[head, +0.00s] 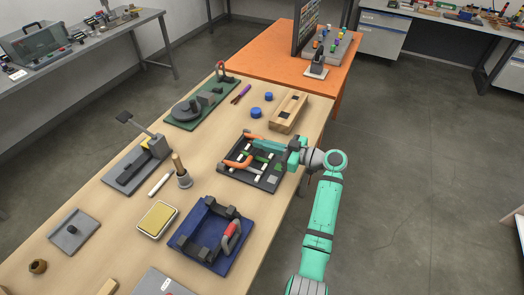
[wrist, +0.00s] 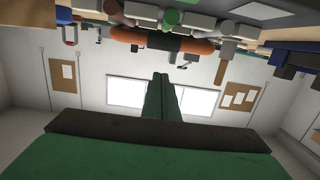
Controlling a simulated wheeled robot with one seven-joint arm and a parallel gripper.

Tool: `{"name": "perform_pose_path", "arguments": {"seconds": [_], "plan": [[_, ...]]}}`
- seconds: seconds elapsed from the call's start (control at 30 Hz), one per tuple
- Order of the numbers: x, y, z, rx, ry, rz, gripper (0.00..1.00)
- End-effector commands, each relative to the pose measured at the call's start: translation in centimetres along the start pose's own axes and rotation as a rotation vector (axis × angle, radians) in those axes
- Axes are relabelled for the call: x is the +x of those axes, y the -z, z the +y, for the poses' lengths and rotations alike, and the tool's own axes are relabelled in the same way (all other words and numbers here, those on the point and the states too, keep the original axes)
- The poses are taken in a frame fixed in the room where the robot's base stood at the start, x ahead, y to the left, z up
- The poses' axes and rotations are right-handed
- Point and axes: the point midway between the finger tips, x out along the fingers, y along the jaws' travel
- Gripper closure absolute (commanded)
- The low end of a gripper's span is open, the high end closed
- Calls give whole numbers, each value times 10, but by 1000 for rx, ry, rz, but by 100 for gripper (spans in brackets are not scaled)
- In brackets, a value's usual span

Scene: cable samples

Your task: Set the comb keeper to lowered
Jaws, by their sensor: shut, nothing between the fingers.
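A black board (head: 262,184) with pale strips and green parts lies on the wooden table near its right edge. An orange curved part (head: 238,162), likely the comb keeper, stands on its left side, and a second orange piece (head: 252,136) shows behind my gripper. My gripper (head: 262,145) reaches in from the right above the board, shut and empty. In the wrist view its dark green fingers (wrist: 157,95) are together, and an orange bar (wrist: 190,46) with a black middle appears beyond the tips. My gripper hides part of the board; whether the keeper is raised or lowered is unclear.
A blue fixture (head: 205,245) with a red-grey handle stands in front of the board. A wooden block (head: 288,112) and two blue caps (head: 255,112) lie behind it. A wooden-handled tool in a grey holder (head: 183,178) stands to the left. Floor is free right of the table.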

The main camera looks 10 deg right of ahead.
Motion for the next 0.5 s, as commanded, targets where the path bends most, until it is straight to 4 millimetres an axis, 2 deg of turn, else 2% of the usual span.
{"name": "perform_pose_path", "arguments": {"seconds": [0.2, 0.5], "plan": [[-41, -21, 0, 0, -1, 3, 100], [-80, -40, -1, -5, 1, 3, 100]]}}
